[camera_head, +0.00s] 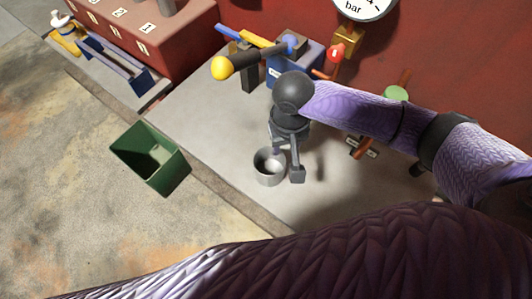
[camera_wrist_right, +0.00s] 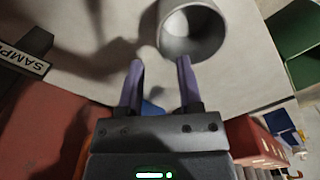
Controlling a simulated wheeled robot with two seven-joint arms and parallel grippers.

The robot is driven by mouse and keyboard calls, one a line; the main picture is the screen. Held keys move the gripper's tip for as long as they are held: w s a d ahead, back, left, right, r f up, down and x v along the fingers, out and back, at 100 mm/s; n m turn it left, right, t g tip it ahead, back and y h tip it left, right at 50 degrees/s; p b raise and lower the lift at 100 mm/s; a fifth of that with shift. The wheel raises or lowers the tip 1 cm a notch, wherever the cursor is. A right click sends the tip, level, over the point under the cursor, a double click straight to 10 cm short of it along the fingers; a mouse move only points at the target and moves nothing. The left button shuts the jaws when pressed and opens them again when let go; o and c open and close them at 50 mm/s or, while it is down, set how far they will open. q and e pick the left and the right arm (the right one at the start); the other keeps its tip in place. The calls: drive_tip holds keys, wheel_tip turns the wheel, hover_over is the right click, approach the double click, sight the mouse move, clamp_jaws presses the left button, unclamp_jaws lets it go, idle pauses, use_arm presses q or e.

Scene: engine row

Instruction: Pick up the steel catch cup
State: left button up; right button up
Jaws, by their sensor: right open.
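The steel catch cup (camera_head: 268,172) is a small grey open cup, upright on the pale ledge near its front edge. In the right wrist view the cup (camera_wrist_right: 194,32) is at the top, its dark mouth facing the camera. My right gripper (camera_head: 287,163) points down beside the cup, its fingers apart with nothing held. In the right wrist view the gripper (camera_wrist_right: 161,64) has one fingertip overlapping the cup's lower rim and the other left of it. Whether a finger touches the cup I cannot tell. My left gripper is out of view.
A green bin (camera_head: 150,160) stands left of the ledge. A blue block with a yellow-knobbed lever (camera_head: 222,68) is behind the cup. A green-topped valve (camera_head: 396,93) and a gauge (camera_head: 362,5) are to the right. A tray with tools (camera_head: 110,60) lies upper left.

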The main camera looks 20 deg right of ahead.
sight(283, 162)
drive_tip(key=shift+s+f+b, duration=0.25)
drive_tip(key=shift+f+b, duration=0.15)
drive_tip(key=shift+f, duration=0.85)
drive_tip(key=f, duration=0.1)
drive_tip(key=f+b, duration=0.1)
drive_tip(key=f, duration=0.1)
drive_tip(key=f+b, duration=0.1)
drive_tip(key=f, duration=0.1)
drive_tip(key=shift+w+f, duration=0.15)
drive_tip(key=shift+w, duration=0.15)
drive_tip(key=shift+f+b, duration=0.2)
drive_tip(key=shift+b, duration=0.1)
drive_tip(key=shift+r, duration=0.1)
clamp_jaws()
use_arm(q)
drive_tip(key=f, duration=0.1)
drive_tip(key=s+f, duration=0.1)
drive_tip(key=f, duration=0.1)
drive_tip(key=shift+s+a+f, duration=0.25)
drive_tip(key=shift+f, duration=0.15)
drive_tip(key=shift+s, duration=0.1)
